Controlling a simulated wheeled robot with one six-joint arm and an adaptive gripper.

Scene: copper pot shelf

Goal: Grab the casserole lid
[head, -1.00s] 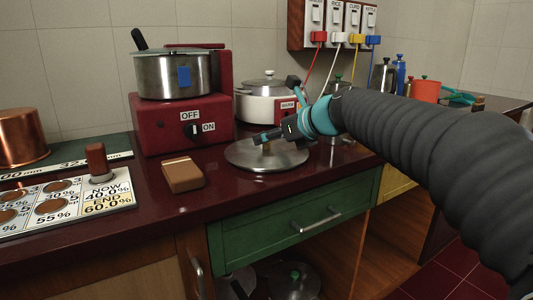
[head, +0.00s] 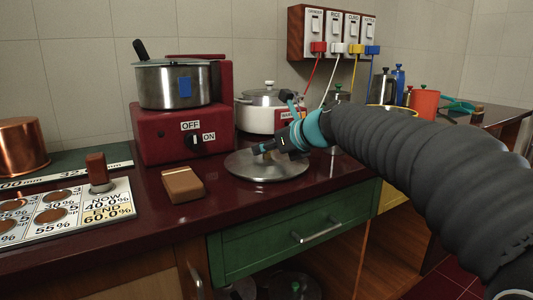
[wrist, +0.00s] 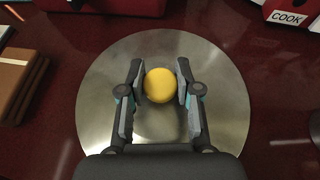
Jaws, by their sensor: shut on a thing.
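The casserole lid (head: 267,172) is a round, flat, silvery metal disc on the dark red counter. It fills the middle of the wrist view (wrist: 100,105), with a round yellow knob (wrist: 159,84) near its centre. My gripper (wrist: 158,86) is over the lid with one finger on each side of the knob, shut on it. In the head view my gripper (head: 264,152) reaches the lid from the right and hides most of the knob. The lid looks level, and I cannot tell whether it is clear of the counter.
A brown block (head: 183,184) lies left of the lid. The red cooker (head: 182,130) with a steel pot (head: 172,84) stands behind it to the left. A white rice cooker (head: 264,112) stands behind the lid. A green drawer (head: 290,222) is below the counter edge.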

